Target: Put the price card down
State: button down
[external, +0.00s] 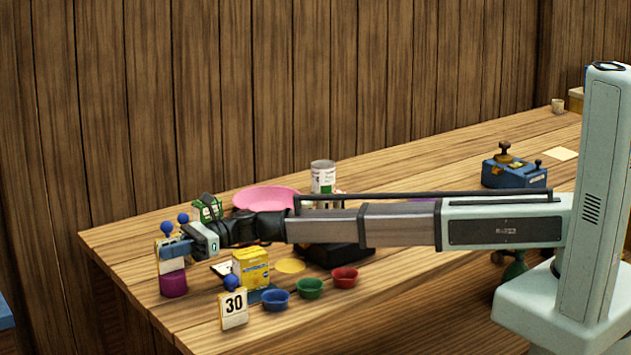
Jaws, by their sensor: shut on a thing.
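My gripper (174,250) is at the far left end of the table, at the end of my outstretched arm. It is shut on a pale price card (165,265), mostly hidden by the fingers; its face cannot be read. The held card is just above or in front of a purple cup (173,285); I cannot tell whether they touch. Another price card (234,309), white with a black "30", stands near the table's front edge.
Blue (275,301), green (310,289) and red (344,278) bowls line the front, near a yellow box (250,268). Blue balls (183,218) show by my gripper. A pink bowl (268,197) and a can (323,178) stand behind my arm. The left back corner is clear.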

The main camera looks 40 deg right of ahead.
jog(key=c, duration=1.1)
grip_release()
jog(key=shift+d+r, duration=0.1)
jog(key=shift+d, duration=0.1)
jog(key=d+r, duration=0.4)
jog(key=r, duration=0.3)
jog(key=shift+d, duration=0.3)
